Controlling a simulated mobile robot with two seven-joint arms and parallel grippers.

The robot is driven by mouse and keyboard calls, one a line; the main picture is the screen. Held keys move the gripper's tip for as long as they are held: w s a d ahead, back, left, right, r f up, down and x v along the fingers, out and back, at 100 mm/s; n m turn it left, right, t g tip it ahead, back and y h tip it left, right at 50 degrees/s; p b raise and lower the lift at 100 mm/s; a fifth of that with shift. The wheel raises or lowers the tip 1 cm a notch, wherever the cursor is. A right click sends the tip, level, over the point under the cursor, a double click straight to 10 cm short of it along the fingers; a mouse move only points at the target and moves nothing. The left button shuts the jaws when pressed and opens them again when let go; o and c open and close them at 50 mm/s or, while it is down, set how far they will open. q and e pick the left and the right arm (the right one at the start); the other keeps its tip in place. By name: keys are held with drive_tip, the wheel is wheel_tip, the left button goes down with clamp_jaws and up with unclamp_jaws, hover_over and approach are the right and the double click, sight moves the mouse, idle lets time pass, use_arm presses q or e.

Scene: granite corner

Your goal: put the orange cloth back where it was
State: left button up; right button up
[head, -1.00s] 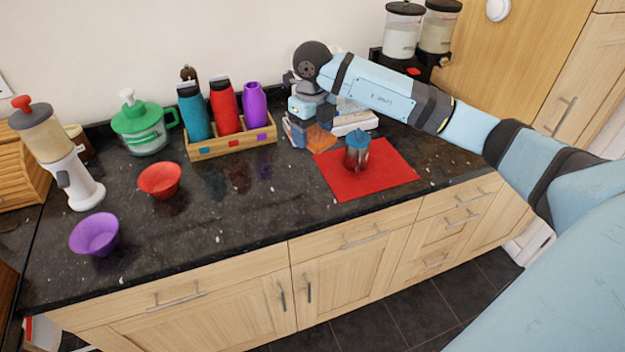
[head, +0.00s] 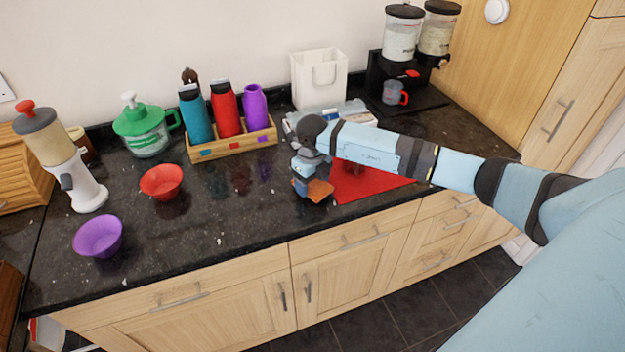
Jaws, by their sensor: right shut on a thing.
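The orange cloth (head: 320,191) is a small folded-looking patch at the tips of my right gripper (head: 311,181), left of the red mat (head: 372,187) near the counter's front edge. My right gripper points down and is shut on the cloth. I cannot tell whether the cloth touches the counter. My right arm comes in from the right and covers the back of the red mat and most of what stands on it. My left gripper is not in view.
A wooden holder (head: 234,145) with several bottles stands at the back. A red bowl (head: 161,182) and a purple bowl (head: 97,237) sit left. The counter (head: 215,215) between bowls and gripper is clear.

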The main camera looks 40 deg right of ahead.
drive_tip(key=shift+f+b, duration=0.35)
drive_tip(key=shift+b, duration=0.05)
drive_tip(key=o, duration=0.9)
